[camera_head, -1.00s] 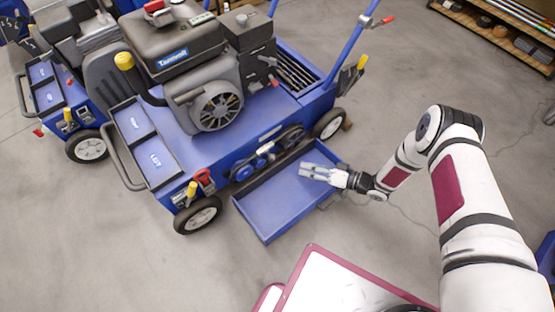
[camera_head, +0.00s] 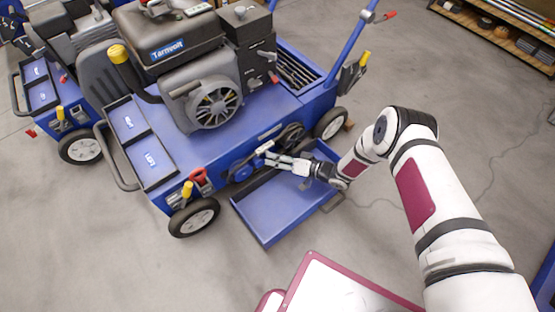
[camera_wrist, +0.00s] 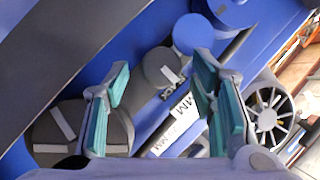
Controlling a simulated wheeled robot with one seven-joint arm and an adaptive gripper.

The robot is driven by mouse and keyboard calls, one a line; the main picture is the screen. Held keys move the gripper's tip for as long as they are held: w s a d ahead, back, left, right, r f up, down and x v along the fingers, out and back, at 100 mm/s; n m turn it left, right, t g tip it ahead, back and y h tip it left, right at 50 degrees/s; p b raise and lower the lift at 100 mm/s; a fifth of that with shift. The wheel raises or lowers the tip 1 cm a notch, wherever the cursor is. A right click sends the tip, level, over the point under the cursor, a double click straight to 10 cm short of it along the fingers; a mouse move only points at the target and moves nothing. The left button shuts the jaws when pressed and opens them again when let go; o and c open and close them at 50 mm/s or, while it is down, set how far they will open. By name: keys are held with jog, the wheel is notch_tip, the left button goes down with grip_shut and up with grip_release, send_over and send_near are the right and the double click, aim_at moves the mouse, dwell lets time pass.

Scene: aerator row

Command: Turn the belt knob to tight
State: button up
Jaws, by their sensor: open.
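My gripper (camera_head: 268,156) is open at the side of the blue aerator (camera_head: 185,140), by its belt and pulleys, above the pulled-out blue tray. In the wrist view, a small grey round knob (camera_wrist: 162,68) with a pale pointer mark shows in the gap between the open fingers (camera_wrist: 160,80). It looks like the belt knob. I cannot read its setting, and no contact with the fingers is visible. A blue round part (camera_wrist: 192,34) sits just beyond it. In the head view the knob is hidden or too small to tell.
The blue tray (camera_head: 262,225) sticks out below my gripper. In the wrist view, a dark disc (camera_wrist: 113,130) with pale marks is partly behind the left finger, and a spoked wheel (camera_wrist: 268,112) is at right. A second aerator (camera_head: 45,90) stands left. The floor in front is clear.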

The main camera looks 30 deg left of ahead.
jog(key=c, duration=1.1)
jog(key=shift+c, duration=0.2)
jog(key=shift+a, duration=0.1)
jog(key=shift+s+a+r+n+t+h+p, duration=0.1)
jog(key=shift+s+n+t+h+p, duration=0.2)
jog(key=shift+n+t+h+p, duration=1)
jog(key=shift+s+a+f+n+t+h+p, duration=0.1)
jog(key=shift+s+n+t+h+p, duration=0.4)
jog(key=shift+n+t, duration=1.5)
jog(key=shift+s+a+r+n+t+h+p, duration=0.1)
jog(key=shift+n+t+h+p, duration=0.4)
jog(key=shift+n+t+p, duration=1.15)
jog(key=shift+n+g+b, duration=0.35)
jog(key=shift+n+b, duration=0.1)
jog(key=shift+n, duration=0.1)
